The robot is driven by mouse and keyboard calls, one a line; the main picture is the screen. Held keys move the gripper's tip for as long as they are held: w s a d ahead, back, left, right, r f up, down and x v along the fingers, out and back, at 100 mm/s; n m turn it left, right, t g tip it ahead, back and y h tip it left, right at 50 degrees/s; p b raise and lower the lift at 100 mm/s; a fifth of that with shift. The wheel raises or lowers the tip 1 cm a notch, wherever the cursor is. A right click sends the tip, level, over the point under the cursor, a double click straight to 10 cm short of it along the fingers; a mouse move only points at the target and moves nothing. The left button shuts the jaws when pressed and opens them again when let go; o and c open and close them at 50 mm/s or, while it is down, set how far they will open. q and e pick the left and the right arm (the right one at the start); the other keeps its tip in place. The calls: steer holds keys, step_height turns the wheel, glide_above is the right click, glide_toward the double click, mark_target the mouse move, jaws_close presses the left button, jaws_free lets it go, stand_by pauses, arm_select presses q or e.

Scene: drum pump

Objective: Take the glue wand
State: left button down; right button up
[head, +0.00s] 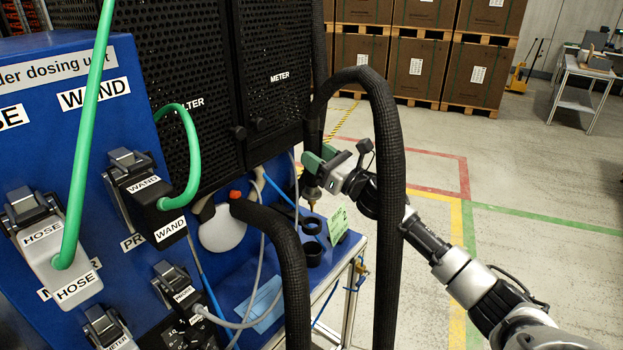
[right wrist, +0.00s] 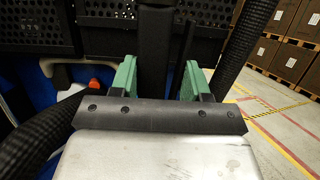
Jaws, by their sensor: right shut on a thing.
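The glue wand (head: 314,128) is a dark upright rod with a brass tip (head: 311,195) below, and a thick black hose loops over from its top. My right gripper (head: 322,163), with green fingers, is shut on the wand at its lower part. In the right wrist view, the dark wand (right wrist: 155,50) stands upright between the green fingers (right wrist: 157,82). The brass tip shows just above a black round holder (head: 312,225) on the blue shelf; I cannot tell whether it is clear of it. My left gripper is not in view.
The thick black hose (head: 388,200) hangs in front of my right arm. A blue dosing unit (head: 60,130) with labelled connectors and green hoses fills the left. A red-tipped black hose (head: 270,225) rises nearby.

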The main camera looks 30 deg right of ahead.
steer(key=shift+v, duration=0.8)
steer(key=shift+s+d+r+b, duration=0.15)
steer(key=shift+s+b, duration=0.1)
steer(key=shift+s, duration=0.15)
steer(key=shift+s+d+r+b, duration=0.1)
steer(key=shift+s+d+b, duration=0.15)
steer(key=shift+s, duration=0.2)
steer(key=shift+s+d+b, duration=0.3)
steer(key=shift+s, duration=0.5)
steer(key=shift+s+d+b, duration=0.35)
steer(key=shift+s, duration=0.45)
steer(key=shift+s+d+b, duration=0.3)
steer(key=shift+s, duration=0.5)
